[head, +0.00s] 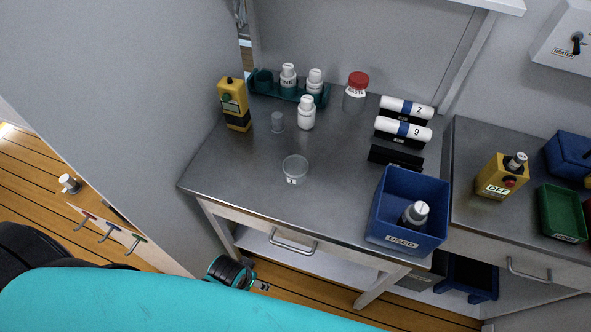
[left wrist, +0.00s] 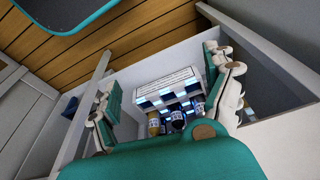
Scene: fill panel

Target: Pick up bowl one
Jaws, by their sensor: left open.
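A small clear bowl (head: 294,169) with a white label on its front stands upright on the grey metal worktop (head: 240,178), near the middle. The mark on the label is too small to read for certain. My left gripper (left wrist: 162,92) is open in the left wrist view, its two fingers wide apart with nothing between them. In the head view my teal left arm crosses the bottom, and its dark wrist end is low in front of the worktop, apart from the bowl. The bowl is not in the left wrist view.
Behind the bowl stand a small clear cup (head: 278,122), a white bottle (head: 306,113), a teal rack (head: 263,88) with bottles and a red-lidded jar (head: 356,94). A blue bin (head: 381,212) stands at right. The left wrist view shows bottles (left wrist: 176,118) inside an enclosure.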

